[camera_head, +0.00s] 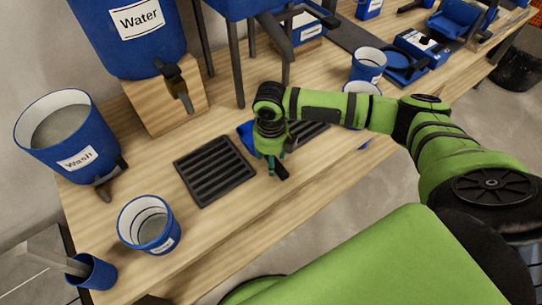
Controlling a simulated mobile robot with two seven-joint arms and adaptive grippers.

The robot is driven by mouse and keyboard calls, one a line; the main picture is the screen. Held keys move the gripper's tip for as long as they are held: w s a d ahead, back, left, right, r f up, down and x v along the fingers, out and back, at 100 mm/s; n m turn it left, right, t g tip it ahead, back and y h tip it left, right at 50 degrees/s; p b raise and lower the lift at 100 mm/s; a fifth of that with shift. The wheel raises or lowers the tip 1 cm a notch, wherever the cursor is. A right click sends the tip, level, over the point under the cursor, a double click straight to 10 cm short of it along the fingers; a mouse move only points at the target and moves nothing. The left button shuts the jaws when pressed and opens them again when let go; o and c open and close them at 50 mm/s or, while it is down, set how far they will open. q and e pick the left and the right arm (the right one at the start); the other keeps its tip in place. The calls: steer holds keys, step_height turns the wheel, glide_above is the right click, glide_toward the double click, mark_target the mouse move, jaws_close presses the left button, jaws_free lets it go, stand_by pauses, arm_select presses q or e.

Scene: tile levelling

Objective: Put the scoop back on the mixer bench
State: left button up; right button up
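My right gripper (274,161) points down over the mixer bench (225,215), close to its front edge. A blue piece (246,134), perhaps the scoop, shows just left of and behind the gripper. It is mostly hidden by the gripper and wrist. A short dark bar (281,172) shows at the fingertips; I cannot tell whether it is the scoop's handle or part of the fingers. I cannot tell whether the fingers are closed or whether the blue piece rests on the bench. My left gripper is not in view.
A dark slotted tray (215,172) lies left of the gripper; a second dark grate (305,131) is partly behind my wrist. A blue cup (150,224), Wash bucket (72,138) and Water tank (131,35) stand left. Bare wood lies along the front edge.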

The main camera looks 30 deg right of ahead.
step_height(320, 180, up, 12)
stand_by(0.6)
